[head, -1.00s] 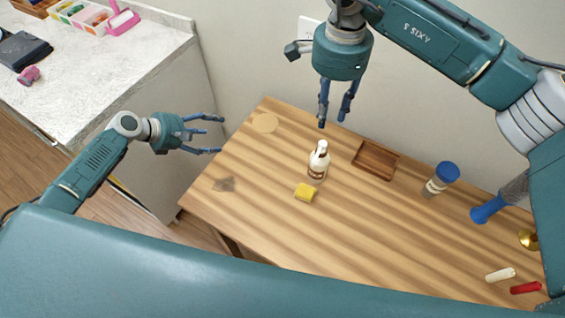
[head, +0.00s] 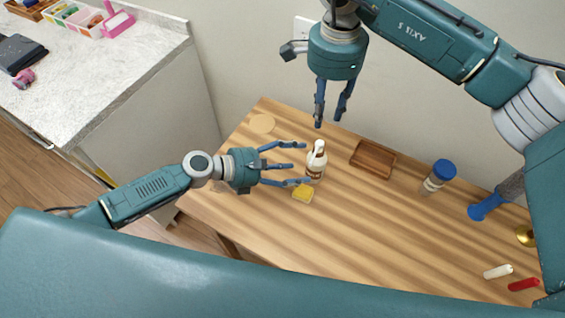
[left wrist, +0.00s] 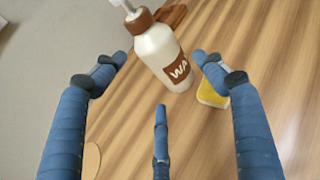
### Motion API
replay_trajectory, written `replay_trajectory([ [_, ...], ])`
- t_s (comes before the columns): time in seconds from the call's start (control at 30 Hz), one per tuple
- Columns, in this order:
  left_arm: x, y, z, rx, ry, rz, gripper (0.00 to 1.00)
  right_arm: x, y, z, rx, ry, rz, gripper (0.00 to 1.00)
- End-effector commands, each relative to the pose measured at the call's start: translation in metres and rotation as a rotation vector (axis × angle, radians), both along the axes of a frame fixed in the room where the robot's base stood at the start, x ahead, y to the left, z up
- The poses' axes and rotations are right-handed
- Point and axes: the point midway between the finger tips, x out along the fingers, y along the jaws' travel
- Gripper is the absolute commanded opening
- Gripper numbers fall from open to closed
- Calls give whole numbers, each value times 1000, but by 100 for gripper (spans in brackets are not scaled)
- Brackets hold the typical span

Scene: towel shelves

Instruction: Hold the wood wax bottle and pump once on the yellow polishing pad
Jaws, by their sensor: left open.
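The wood wax bottle (head: 317,161) stands upright on the table, white with a brown collar and label and a pump top. It also shows in the left wrist view (left wrist: 160,52), ahead of the spread fingers. The yellow polishing pad (head: 303,194) lies on the table just in front of the bottle, partly hidden by a finger; the left wrist view shows it (left wrist: 211,94) behind the right finger. My left gripper (head: 300,164) is open and empty, with its fingertips just left of the bottle. My right gripper (head: 331,119) hangs above the table behind the bottle, fingers apart and empty.
A wooden tray (head: 373,159) lies right of the bottle. A blue-lidded jar (head: 439,176), a blue-ended tool (head: 487,207) and white (head: 498,271) and red (head: 523,284) pieces are farther right. The table's front middle is clear.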

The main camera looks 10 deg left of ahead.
Motion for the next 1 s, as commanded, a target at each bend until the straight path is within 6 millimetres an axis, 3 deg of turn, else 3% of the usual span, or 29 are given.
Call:
replay_trajectory([
  [0.3, 24, -40, -18, 0, -2, 0, 71, 0, 0, 0, 0, 0, 0, 31],
  [0.77, 29, -49, -24, 2, -1, -1, 71, 0, 0, 0, 0, 0, 0, 31],
  [0.9, 29, -49, -24, 2, -2, -1, 43, 0, 0, 0, 0, 0, 0, 31],
  [1.0, 29, -49, -24, 2, -1, -1, 29, 0, 0, 0, 0, 0, 0, 29],
])
